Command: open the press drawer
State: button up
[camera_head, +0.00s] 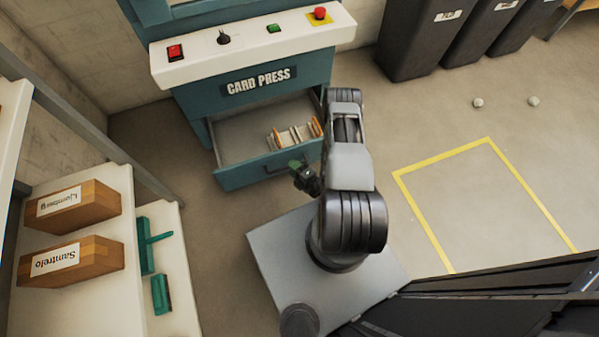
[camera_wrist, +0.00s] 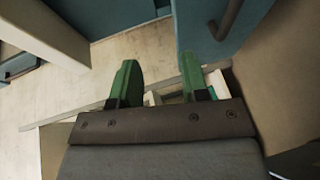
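The press drawer (camera_head: 240,177) is pulled out from the teal card press (camera_head: 258,82) in the head view, and its pale inside shows. Its dark bar handle (camera_head: 274,168) is on the front panel; a dark bar that looks like this handle (camera_wrist: 229,18) shows at the upper right of the wrist view. My gripper (camera_head: 297,167) is at the right part of the drawer front, beside the handle. In the wrist view, the green fingers of my gripper (camera_wrist: 158,78) are apart with no handle between them. Whether a finger touches the drawer is unclear.
A row of cards (camera_head: 293,135) stands in the drawer's right part. A white control panel (camera_head: 255,45) with buttons tops the press. Shelves at left hold wooden boxes (camera_head: 70,207) and green tools (camera_head: 153,245). Dark bins (camera_head: 425,40) stand behind. Floor at right is mostly free.

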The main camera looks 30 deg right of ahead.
jog(key=shift+s+a+r+p, duration=0.1)
jog(key=shift+s+r+p, duration=0.2)
jog(key=shift+s, duration=0.55)
jog(key=shift+s+a+r+p, duration=0.1)
jog(key=shift+s+r+p, duration=0.2)
jog(key=shift+s, duration=0.55)
jog(key=shift+s+a+r+p, duration=0.1)
jog(key=shift+s+r+p, duration=0.2)
jog(key=shift+s, duration=0.55)
